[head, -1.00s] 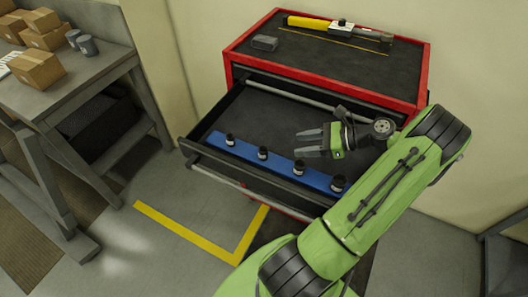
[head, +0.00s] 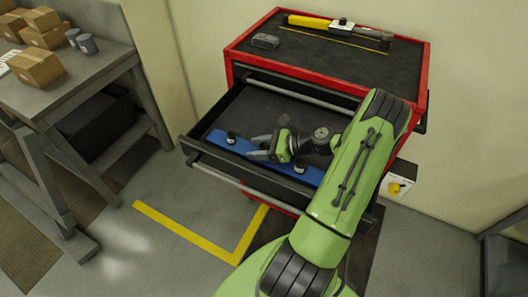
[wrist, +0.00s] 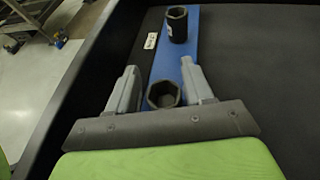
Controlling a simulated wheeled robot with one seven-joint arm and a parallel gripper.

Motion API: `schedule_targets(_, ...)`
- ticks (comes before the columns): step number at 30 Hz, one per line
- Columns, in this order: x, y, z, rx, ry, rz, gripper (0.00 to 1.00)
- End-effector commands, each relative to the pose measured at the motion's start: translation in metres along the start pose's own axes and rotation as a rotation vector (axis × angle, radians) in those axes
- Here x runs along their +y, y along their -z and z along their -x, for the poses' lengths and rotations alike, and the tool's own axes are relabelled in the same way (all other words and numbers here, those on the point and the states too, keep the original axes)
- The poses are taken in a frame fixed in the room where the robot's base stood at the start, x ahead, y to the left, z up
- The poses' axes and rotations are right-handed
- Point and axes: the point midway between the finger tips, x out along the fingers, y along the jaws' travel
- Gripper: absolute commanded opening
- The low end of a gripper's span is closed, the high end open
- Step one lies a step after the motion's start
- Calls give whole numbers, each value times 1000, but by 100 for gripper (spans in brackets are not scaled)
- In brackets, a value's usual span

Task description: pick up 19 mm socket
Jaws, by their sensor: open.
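Dark sockets stand upright on a blue rail (head: 212,139) in the open drawer. In the wrist view, one socket (wrist: 163,95) stands between the fingers of my open gripper (wrist: 160,70), its hexagonal opening facing up. Another socket (wrist: 177,22) stands farther up the rail, beyond the fingertips. A small white label (wrist: 150,41) lies beside the rail, unreadable, so I cannot tell which socket is 19 mm. In the head view, my gripper (head: 256,147) is low over the rail, between the leftmost socket (head: 231,138) and another socket (head: 299,166). The rail's right end is hidden by my arm.
The drawer's front wall (head: 240,174) runs close along the rail. The drawer floor behind is bare. The red cabinet's top (head: 330,55) holds a yellow-and-black tool (head: 320,22) and a small grey block (head: 265,41). A workbench with boxes (head: 37,68) stands left.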

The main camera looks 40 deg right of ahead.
Motion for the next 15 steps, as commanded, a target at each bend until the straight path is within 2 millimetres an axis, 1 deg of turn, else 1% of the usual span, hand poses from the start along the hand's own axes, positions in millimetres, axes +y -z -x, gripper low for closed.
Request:
schedule_targets(4, -1, 0, 0, 0, 1, 0, 51)
schedule_targets(12, 2, 0, 1, 0, 2, 1, 9)
schedule_targets(13, 2, 0, 1, 0, 2, 1, 6)
schedule_targets(15, 2, 0, 1, -1, 2, 1, 6)
